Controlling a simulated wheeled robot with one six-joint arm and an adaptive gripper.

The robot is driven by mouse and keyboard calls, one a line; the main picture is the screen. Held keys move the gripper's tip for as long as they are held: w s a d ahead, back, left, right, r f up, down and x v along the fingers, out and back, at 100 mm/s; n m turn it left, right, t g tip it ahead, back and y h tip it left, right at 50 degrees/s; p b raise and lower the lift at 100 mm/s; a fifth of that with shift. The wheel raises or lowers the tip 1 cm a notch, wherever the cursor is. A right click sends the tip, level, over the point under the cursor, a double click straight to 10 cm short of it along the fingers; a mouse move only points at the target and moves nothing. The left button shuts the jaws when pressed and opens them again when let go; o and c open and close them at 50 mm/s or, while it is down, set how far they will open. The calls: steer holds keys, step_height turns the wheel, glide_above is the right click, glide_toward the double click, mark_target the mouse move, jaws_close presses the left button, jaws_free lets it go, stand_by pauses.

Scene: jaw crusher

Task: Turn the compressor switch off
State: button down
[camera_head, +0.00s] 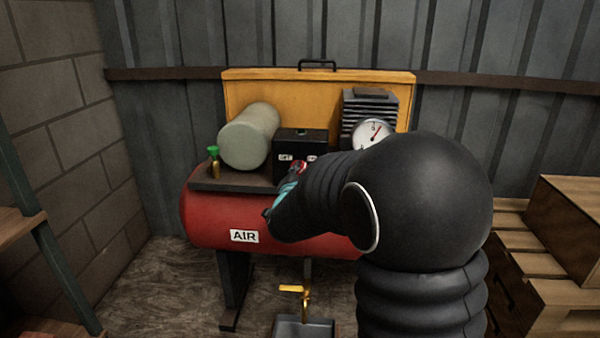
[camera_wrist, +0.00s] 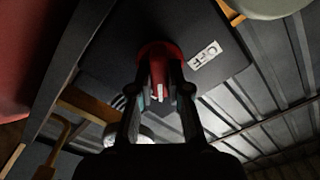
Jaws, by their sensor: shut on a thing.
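The compressor switch is a red knob (camera_wrist: 157,60) on the front of a black box (camera_head: 299,142), above the red tank. In the wrist view my gripper (camera_wrist: 161,88) has a finger on each side of the knob's handle and is shut on it. The handle carries a small white mark, and a small pale label (camera_wrist: 205,55) sits to the knob's right. In the head view my gripper (camera_head: 297,170) is at the box's front and hides most of the knob. A white label shows left of it, and another is partly covered; the lettering is too small to read surely.
The red tank (camera_head: 215,222) is marked AIR. A pale cylinder (camera_head: 249,136), a green-capped brass valve (camera_head: 214,162) and a round gauge (camera_head: 371,134) stand above it. A yellow-handled drain valve (camera_head: 293,289) is below. Wooden crates (camera_head: 565,225) stand at right.

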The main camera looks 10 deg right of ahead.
steer(key=n, duration=0.8)
steer(key=shift+a+r+n+p, duration=0.15)
steer(key=shift+n+p, duration=0.2)
steer(key=shift+n, duration=0.05)
steer(key=n+p, duration=0.1)
steer(key=n, duration=0.3)
steer(key=shift+w+a+n, duration=0.1)
steer(key=shift+a+n, duration=0.05)
steer(key=shift+n, duration=2.15)
steer(key=shift+f, duration=0.2)
steer(key=c, duration=1.1)
jaws_free()
steer(key=shift+a, duration=0.1)
